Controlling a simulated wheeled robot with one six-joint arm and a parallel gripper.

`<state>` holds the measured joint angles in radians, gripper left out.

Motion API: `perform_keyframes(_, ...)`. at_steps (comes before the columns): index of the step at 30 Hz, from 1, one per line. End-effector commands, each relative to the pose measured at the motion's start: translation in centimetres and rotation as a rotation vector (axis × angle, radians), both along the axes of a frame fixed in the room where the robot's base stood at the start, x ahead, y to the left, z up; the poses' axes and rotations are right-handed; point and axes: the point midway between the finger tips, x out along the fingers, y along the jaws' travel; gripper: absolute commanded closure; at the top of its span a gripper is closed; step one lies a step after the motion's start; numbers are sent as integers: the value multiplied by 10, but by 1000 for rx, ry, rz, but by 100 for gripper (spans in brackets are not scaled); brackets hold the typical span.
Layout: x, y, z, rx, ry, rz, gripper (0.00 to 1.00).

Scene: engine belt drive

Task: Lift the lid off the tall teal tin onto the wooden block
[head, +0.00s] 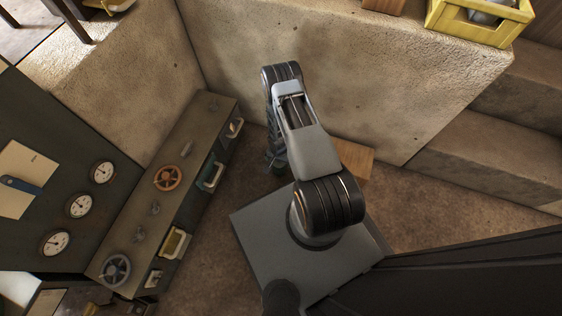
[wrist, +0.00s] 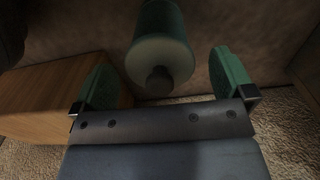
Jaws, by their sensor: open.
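The tall teal tin (wrist: 160,18) is in the upper middle of the wrist view, its top facing the camera. Its lid (wrist: 140,62) is a pale greenish disc with a dark round knob (wrist: 159,80). My gripper (wrist: 164,62) is open, with one green finger on each side of the lid and visible gaps between. I cannot tell how far the fingertips are from the lid in depth. The wooden block (wrist: 40,92) is left of the tin, partly behind the left finger. In the head view, the block (head: 356,157) is partly hidden by my arm; I cannot make out the tin there.
A dark console with valve wheels (head: 168,178) and handles stands to the left in the head view. A rough stone wall (head: 370,75) runs behind my arm, with a yellow crate (head: 480,20) on top. Brown floor (head: 430,205) is open to the right.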

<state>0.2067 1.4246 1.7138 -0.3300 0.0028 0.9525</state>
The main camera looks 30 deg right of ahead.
Motion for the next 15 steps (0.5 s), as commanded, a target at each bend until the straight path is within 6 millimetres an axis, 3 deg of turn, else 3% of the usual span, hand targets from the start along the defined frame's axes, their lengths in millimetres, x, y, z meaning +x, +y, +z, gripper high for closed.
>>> perform_keyframes(5,0,0,1,0,0,1,1)
perform_keyframes(15,0,0,1,0,0,1,34)
